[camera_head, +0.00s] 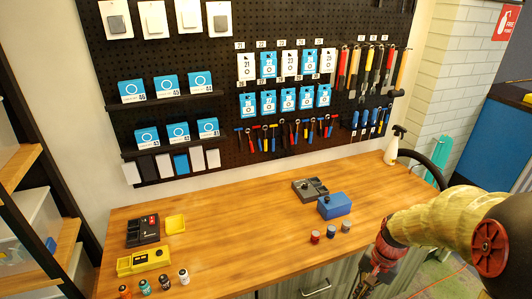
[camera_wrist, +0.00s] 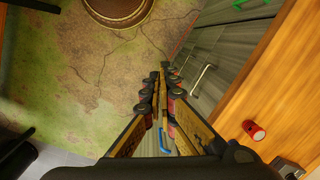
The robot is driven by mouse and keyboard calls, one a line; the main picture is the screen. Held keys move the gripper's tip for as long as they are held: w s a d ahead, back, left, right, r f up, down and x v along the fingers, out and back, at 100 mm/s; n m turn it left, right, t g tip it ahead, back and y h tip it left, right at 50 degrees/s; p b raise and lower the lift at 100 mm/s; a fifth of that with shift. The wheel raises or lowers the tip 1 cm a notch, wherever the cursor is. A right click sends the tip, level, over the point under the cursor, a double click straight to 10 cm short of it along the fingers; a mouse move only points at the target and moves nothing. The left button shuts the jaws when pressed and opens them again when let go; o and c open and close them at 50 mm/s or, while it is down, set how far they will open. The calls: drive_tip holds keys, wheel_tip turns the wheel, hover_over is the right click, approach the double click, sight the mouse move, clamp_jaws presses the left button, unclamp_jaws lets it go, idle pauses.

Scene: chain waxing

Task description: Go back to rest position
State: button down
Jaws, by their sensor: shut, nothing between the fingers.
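My gripper (camera_wrist: 163,78) is shut and empty in the wrist view, its two fingers lying together and pointing over the floor beside the bench front. In the head view my arm comes in from the right and the gripper (camera_head: 372,282) hangs low at the bench's front right edge, partly cut off by the picture's bottom. It is apart from the objects on the wooden bench (camera_head: 240,240).
A blue box (camera_head: 334,205), a grey tray (camera_head: 309,190) and red (camera_head: 315,237) and grey small round containers stand on the bench near my arm. A black tray (camera_head: 142,230) and a yellow box (camera_head: 144,261) stand left. Drawer fronts with a handle (camera_wrist: 203,79) lie close beside the gripper.

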drive_tip(key=s+a+r+n+t+b, duration=0.3)
drive_tip(key=s+a+r+n, duration=0.1)
drive_tip(key=s+r, duration=0.3)
drive_tip(key=s+a+r+n+t+h+b, duration=0.1)
drive_tip(key=s+a+r+n+t+b, duration=0.2)
drive_tip(key=s+r, duration=0.3)
drive_tip(key=shift+s+a+r+n+h+b, duration=0.3)
drive_tip(key=shift+s+a+r+n+b, duration=0.15)
drive_tip(key=shift+a+r, duration=0.5)
drive_tip(key=shift+w+d+r, duration=0.1)
drive_tip(key=shift+d+r, duration=0.05)
